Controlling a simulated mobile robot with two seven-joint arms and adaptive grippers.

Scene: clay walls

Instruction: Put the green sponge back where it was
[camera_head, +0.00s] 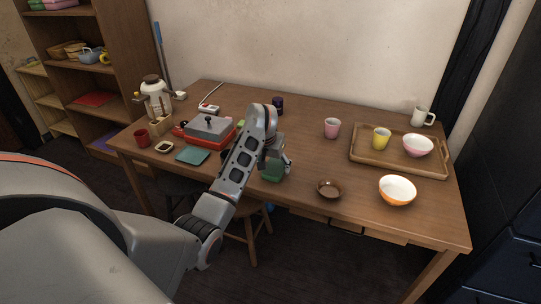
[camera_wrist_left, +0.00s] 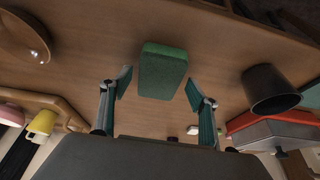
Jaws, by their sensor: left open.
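The green sponge (camera_head: 272,173) is near the front edge of the table (camera_head: 300,197), partly hidden by my left gripper in the head view. My left gripper (camera_head: 283,163) is open and low over the table at the sponge. In the left wrist view, the sponge (camera_wrist_left: 163,70) shows as a dark green block in the gap between the two spread fingertips (camera_wrist_left: 158,85). Neither finger visibly touches it. I cannot tell whether its underside rests fully on the table. My right gripper is not in view.
A brown bowl (camera_head: 329,189) and an orange bowl (camera_head: 397,190) stand to the right. A wooden tray (camera_head: 376,166) holds a yellow cup and pink bowl. A pink cup (camera_head: 332,128) and dark cup (camera_head: 278,105) stand behind. A teal square (camera_head: 193,156) and red appliance (camera_head: 191,137) lie left.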

